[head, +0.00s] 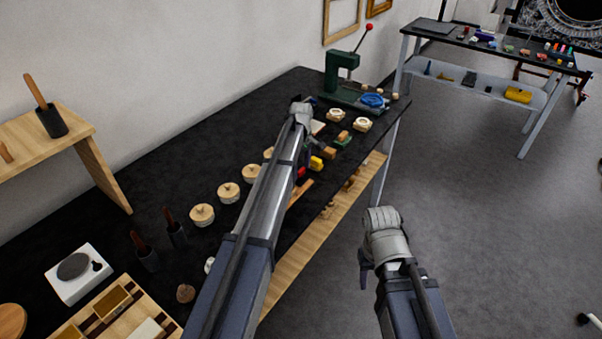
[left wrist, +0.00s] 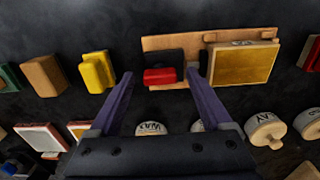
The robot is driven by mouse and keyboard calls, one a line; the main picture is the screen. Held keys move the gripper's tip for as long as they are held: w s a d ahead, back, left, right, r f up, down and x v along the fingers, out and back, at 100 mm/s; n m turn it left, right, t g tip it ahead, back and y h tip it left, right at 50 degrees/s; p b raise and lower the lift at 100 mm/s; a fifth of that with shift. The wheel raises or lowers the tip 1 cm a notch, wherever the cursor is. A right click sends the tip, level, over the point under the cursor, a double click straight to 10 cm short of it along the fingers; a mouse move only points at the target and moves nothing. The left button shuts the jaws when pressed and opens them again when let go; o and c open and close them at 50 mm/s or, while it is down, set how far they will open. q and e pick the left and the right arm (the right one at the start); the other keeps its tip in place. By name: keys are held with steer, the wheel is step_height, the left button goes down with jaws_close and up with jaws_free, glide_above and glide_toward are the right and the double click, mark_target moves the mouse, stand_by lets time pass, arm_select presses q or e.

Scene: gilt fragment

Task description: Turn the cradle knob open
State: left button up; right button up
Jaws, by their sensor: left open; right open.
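The cradle is a tan wooden board (left wrist: 155,42) carrying a black block (left wrist: 165,57) with a red knob (left wrist: 160,77) on it. A gold panel (left wrist: 242,63) lies on the board to the right of the knob. The cradle is partly behind my left arm in the head view, where the red knob (head: 300,172) shows small. My left gripper (left wrist: 159,73) is open, with one finger on each side of the knob in the left wrist view; I cannot tell whether they touch it. My right gripper (head: 366,274) is open and empty, off the table's right side.
A yellow block (left wrist: 97,71) and a wooden block (left wrist: 43,76) lie left of the cradle in the left wrist view. Several round wooden pieces (head: 202,215) line the black table. A green press (head: 341,78) stands at its far end.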

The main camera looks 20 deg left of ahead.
arm_select(q)
jaws_close()
stand_by(0.7)
